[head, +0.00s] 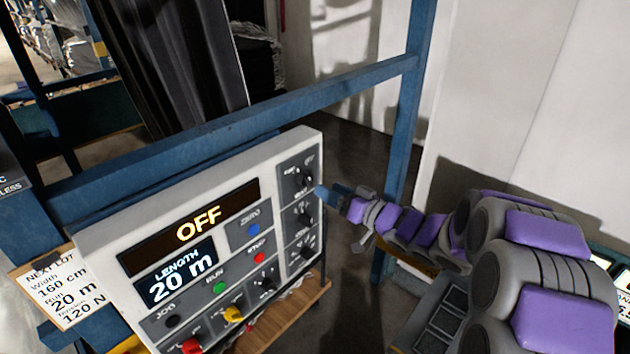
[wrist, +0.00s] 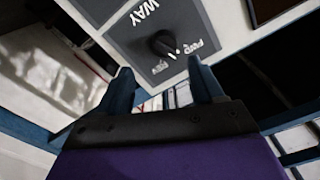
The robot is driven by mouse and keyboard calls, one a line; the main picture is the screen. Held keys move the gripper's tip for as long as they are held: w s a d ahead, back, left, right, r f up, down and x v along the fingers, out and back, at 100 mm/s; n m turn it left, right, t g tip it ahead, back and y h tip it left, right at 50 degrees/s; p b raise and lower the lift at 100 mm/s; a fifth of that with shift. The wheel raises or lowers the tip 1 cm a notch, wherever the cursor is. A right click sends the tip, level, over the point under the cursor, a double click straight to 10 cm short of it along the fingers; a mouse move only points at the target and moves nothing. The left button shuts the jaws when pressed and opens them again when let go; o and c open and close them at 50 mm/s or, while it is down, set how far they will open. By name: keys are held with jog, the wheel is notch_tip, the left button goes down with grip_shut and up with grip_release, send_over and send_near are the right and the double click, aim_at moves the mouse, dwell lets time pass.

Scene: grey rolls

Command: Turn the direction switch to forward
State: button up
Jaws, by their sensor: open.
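The direction switch (wrist: 165,43) is a black rotary knob on a dark grey plate in the wrist view. Its plate reads "WAY", with small upside-down labels by the knob that are hard to read. My gripper (wrist: 160,65) is open and empty. Its two blue fingers point toward the plate, to the left and right below the knob, apart from it. In the head view, my gripper (head: 321,193) is at the right edge of the control panel (head: 100,232), near a column of black knobs (head: 303,178). Which of these is the direction switch I cannot tell there.
The panel shows "OFF" (head: 200,225) and "LENGTH 20 m" (head: 180,277). Blue, red and green buttons and yellow and red knobs sit on its face. A blue frame rail (head: 250,118) runs behind it, with a blue post (head: 408,110) behind my arm.

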aim_at(311, 184)
jog(key=x, duration=0.5)
jog(key=s+x, duration=0.1)
jog(key=x, duration=0.1)
jog(key=shift+w+a+p, duration=0.2)
jog(key=shift+a+p, duration=0.15)
jog(key=shift+a, duration=0.35)
jog(key=shift+w+d+f, duration=0.1)
jog(key=shift+d, duration=0.65)
jog(key=shift+c, duration=1)
jog(key=shift+a, duration=0.4)
jog(key=c, duration=0.8)
jog(key=shift+d+f+n+b, duration=0.1)
jog(key=shift+f+n+b, duration=0.1)
jog(key=shift+n+b, duration=0.8)
jog(key=shift+c, duration=0.2)
jog(key=shift+n+b, duration=0.55)
jog(key=shift+n, duration=1.05)
